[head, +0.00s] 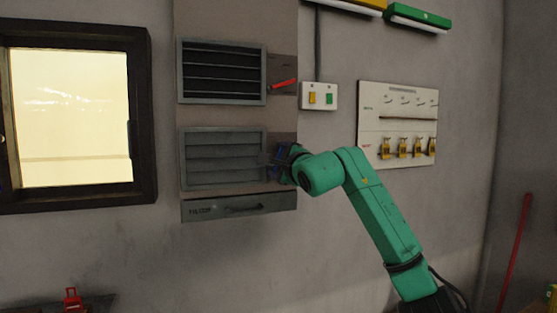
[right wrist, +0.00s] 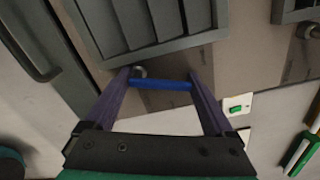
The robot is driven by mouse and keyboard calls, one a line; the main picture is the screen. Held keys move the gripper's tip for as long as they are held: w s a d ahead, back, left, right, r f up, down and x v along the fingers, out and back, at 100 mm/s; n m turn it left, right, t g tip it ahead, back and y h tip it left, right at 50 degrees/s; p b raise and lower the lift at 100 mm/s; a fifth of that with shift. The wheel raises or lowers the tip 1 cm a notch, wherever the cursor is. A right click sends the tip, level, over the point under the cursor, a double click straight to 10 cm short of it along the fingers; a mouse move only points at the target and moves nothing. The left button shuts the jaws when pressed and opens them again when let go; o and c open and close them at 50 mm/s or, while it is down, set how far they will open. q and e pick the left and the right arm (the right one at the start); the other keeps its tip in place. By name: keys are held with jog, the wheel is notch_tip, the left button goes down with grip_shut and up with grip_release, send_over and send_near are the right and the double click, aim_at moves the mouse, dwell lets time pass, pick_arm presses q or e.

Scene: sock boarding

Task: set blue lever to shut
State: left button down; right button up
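The blue lever (right wrist: 160,85) sits beside the lower louvred vent (head: 222,158). In the right wrist view it lies crosswise between the fingers of my right gripper (right wrist: 162,80), which are spread wide. Its pivot end is near the left finger, its other end close to the right finger; I cannot tell whether they touch. In the head view my right gripper (head: 276,161) is at the vent's right edge and hides most of the lever. The lower vent's slats look closed or nearly so. My left gripper is not in view.
Above is another vent (head: 222,72) with dark gaps between slats and a red lever (head: 284,84). A switch box (head: 319,97) and a panel with yellow padlocks (head: 398,125) are to the right. A filter drawer (head: 238,207) is below, a window (head: 72,117) left.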

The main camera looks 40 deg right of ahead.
jog(key=shift+c, duration=1.1)
jog(key=shift+a+r+n+p, duration=0.15)
jog(key=shift+n+p, duration=0.2)
jog(key=shift+n, duration=0.55)
jog(key=n, duration=0.2)
jog(key=shift+w+a+n, duration=0.15)
jog(key=shift+a+n, duration=0.1)
jog(key=shift+n, duration=0.05)
jog(key=o, duration=1.1)
